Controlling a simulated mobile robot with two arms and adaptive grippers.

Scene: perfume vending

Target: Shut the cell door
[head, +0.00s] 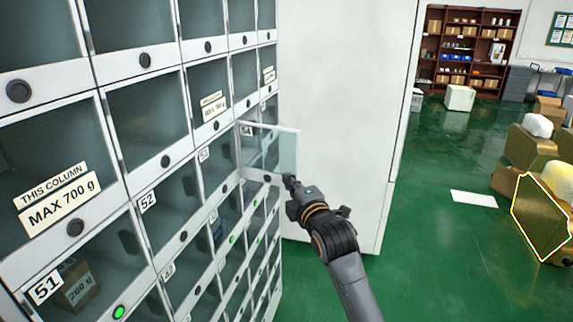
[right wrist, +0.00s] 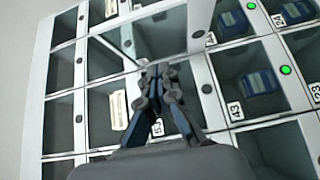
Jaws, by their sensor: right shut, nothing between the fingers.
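The open cell door (head: 284,150) is a clear pane in a pale frame. It stands out from the locker wall (head: 102,200) near the cell labelled 54, at the wall's right part. My right gripper (head: 291,183) is shut and empty, with its fingertips at the door's lower outer corner. I cannot tell if they touch it. In the right wrist view the shut fingers (right wrist: 154,74) point at the cell fronts, close to a pane edge. My left gripper is not in view.
A tall white panel (head: 345,100) stands right behind the door. Some cells show green lights, and one holds a 260 g box (head: 78,285).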

